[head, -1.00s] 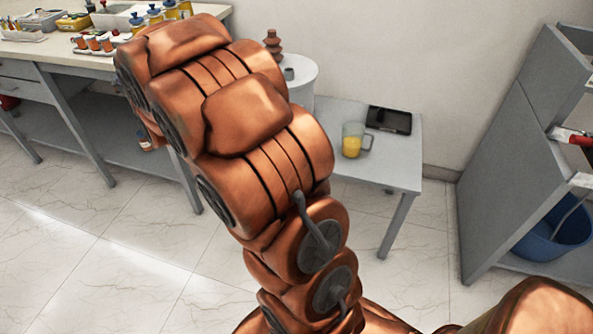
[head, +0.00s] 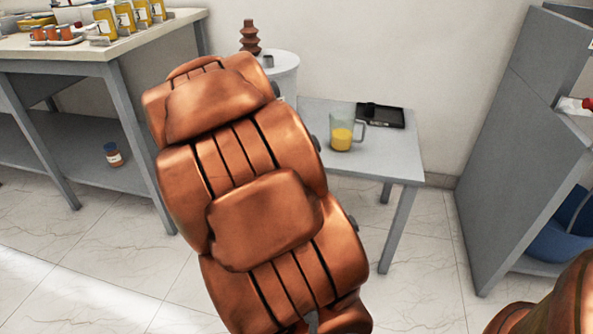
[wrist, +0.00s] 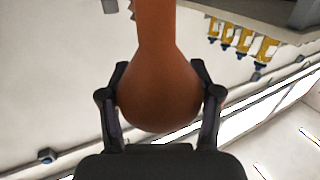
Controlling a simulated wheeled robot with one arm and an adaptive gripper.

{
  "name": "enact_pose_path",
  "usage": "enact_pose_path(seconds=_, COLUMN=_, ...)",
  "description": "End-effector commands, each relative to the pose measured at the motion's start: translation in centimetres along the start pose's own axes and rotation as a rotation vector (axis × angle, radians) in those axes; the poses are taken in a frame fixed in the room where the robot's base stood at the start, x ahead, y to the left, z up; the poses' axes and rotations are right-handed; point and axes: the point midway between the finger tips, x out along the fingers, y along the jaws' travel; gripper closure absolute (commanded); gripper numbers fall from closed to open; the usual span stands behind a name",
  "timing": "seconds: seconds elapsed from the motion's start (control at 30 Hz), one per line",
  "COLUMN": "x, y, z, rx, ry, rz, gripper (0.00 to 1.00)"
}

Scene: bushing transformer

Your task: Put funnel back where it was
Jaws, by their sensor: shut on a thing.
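An orange-brown funnel (wrist: 160,97) fills the middle of the wrist view, with a narrow neck at the top and a wide rounded part below. My gripper (wrist: 160,80) is shut on it, with one dark finger on each side of the wide part. In the head view my copper-coloured arm covers the centre, and neither the gripper nor the funnel shows there.
A grey side table (head: 390,160) holds a jug of yellow liquid (head: 342,135) and a black tray (head: 381,116). Behind my arm is a round white stand (head: 284,68) with a brown ribbed bushing (head: 249,38). A workbench (head: 95,48) with yellow bottles (head: 124,17) is at left, a grey shelf (head: 520,150) at right.

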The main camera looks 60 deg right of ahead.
Motion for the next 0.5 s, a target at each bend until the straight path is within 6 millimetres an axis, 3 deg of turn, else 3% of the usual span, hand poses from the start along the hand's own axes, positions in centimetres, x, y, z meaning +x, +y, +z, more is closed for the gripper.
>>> enact_pose_path(seconds=0.03, x=-0.2, y=1.7, z=2.1, rx=0.000, ry=0.002, rz=0.032, gripper=0.63)
enact_pose_path(seconds=0.5, x=-4.1, y=15.3, z=10.6, rx=0.011, ry=0.008, rz=0.302, gripper=0.63)
